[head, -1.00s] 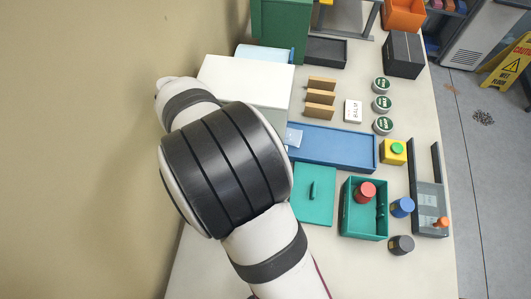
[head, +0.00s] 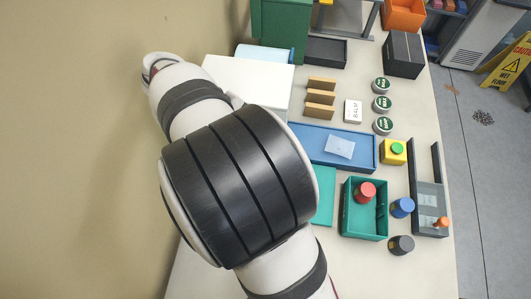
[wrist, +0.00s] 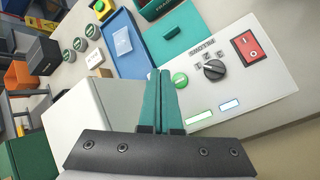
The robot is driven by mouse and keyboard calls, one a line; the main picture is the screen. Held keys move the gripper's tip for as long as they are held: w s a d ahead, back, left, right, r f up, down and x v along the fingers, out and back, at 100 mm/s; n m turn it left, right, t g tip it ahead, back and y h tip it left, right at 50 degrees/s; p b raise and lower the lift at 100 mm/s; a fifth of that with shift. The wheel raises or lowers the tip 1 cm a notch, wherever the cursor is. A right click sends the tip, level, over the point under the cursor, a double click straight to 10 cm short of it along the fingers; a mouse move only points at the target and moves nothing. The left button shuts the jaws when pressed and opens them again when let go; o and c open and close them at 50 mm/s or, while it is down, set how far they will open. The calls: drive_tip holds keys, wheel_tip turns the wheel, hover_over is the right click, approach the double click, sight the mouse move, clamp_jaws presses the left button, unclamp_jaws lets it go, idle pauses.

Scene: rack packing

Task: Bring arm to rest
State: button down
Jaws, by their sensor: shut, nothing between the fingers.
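My gripper (wrist: 158,100) shows in the wrist view with its two teal fingers together and nothing between them. It points over a white control panel (wrist: 270,85) with a black knob (wrist: 214,70), a red switch (wrist: 247,45) and a green button (wrist: 180,80). In the head view my arm covers the left middle of the table, and the gripper itself is hidden there. The fingers appear above the panel; I cannot tell the exact gap.
A blue tray (head: 308,150) holds a clear packet (head: 340,147). A teal bin (head: 345,224) holds a red-capped jar (head: 365,192). A white box (head: 240,78) stands beside my arm. Small tins (head: 382,104) and a yellow button box (head: 393,152) lie farther right.

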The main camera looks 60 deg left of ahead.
drive_tip(key=w+d+r+m+g, duration=0.3)
drive_tip(key=w+d+m, duration=0.15)
drive_tip(key=d, duration=0.45)
drive_tip(key=w+d+r+m+g, duration=0.2)
drive_tip(key=w+d+r+m, duration=0.15)
drive_tip(key=d+m, duration=0.4)
drive_tip(key=s+d+m+y, duration=0.3)
drive_tip(key=d+m, duration=0.3)
drive_tip(key=d, duration=0.2)
drive_tip(key=s+d+f+m+g+y, duration=0.1)
drive_tip(key=s+d+m+y, duration=0.2)
drive_tip(key=s+d+m, duration=0.2)
drive_tip(key=d+m, duration=0.2)
drive_tip(key=d, duration=0.1)
drive_tip(key=shift+s+f, duration=0.2)
drive_tip(key=shift+f, duration=0.05)
